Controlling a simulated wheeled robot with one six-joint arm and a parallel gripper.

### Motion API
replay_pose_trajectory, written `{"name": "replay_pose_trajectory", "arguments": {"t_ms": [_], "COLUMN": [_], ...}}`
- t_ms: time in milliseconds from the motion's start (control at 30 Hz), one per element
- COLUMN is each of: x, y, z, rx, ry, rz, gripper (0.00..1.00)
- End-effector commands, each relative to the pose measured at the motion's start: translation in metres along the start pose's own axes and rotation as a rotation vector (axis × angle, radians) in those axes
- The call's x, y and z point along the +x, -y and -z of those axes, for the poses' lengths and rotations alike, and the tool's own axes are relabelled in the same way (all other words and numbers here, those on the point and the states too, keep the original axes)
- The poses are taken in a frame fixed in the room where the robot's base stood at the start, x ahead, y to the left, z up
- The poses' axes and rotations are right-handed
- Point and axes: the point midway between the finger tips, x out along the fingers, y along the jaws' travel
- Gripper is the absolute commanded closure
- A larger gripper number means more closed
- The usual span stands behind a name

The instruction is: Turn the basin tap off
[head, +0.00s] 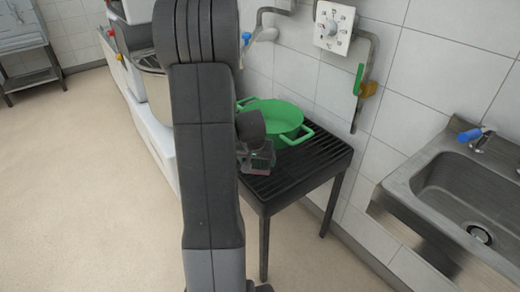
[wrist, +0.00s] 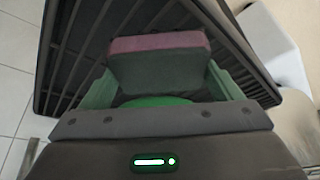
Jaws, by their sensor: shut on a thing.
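The basin tap (head: 482,143) is at the right in the head view, on the back rim of the steel basin (head: 405,183). It has a blue handle (head: 468,135) pointing left. I see no clear stream of water in the basin. My gripper (head: 257,158) is well left of the tap, above the black slatted stand and beside the green pot. It is shut on a sponge-like block (wrist: 158,65), dark green with a pinkish face, which sits between the fingers in the wrist view. My arm hides part of the gripper in the head view.
A green pot (head: 283,118) stands on the black slatted stand (head: 300,172). A white dial box (head: 334,27), a pipe with a green lever (head: 358,78) and another wall tap (head: 265,33) are on the tiled wall. Floor in front of the stand is clear.

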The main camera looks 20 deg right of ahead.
Motion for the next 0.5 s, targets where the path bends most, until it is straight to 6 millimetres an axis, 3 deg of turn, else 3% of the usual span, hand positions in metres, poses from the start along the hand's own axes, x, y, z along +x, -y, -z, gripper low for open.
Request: {"name": "replay_pose_trajectory", "arguments": {"t_ms": [100, 333, 500], "x": [0.008, 0.015, 0.025], "y": [0.000, 0.000, 0.000], "z": [0.018, 0.034, 0.059], "rx": [0.001, 0.001, 0.001], "ry": [0.000, 0.001, -0.001], "rz": [0.000, 0.000, 0.000], "gripper": [0.33, 0.33, 0.33]}}
